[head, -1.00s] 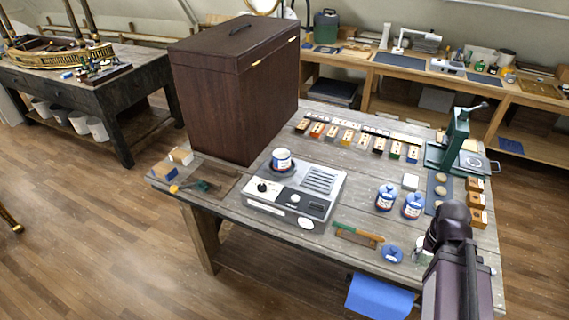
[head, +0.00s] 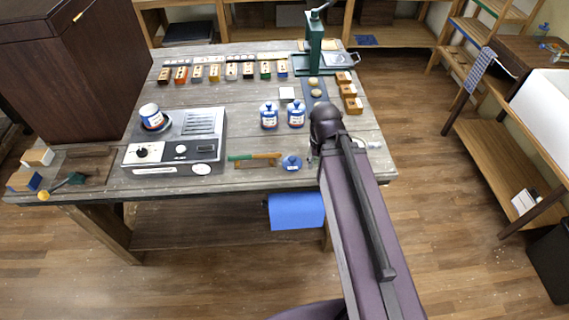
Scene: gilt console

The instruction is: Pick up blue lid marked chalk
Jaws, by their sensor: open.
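A loose round blue lid (head: 291,163) with a knob and a small pale label lies near the front edge of the workbench (head: 235,178). Its lettering is too small to read. Two white jars with blue lids stand behind it, the left jar (head: 269,116) and the right jar (head: 296,115); their writing is also unreadable. My arm reaches in from the bottom, just right of the loose lid, and its dark joint is over the bench. I cannot make out my gripper; the arm hides the area where its end may be.
A green-handled tool (head: 254,156) lies left of the loose lid. A grey appliance (head: 178,140) carries a white-and-blue pot (head: 151,116). A green press (head: 315,45) and small wooden boxes (head: 352,104) stand at the right. A blue cloth (head: 296,211) hangs at the front.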

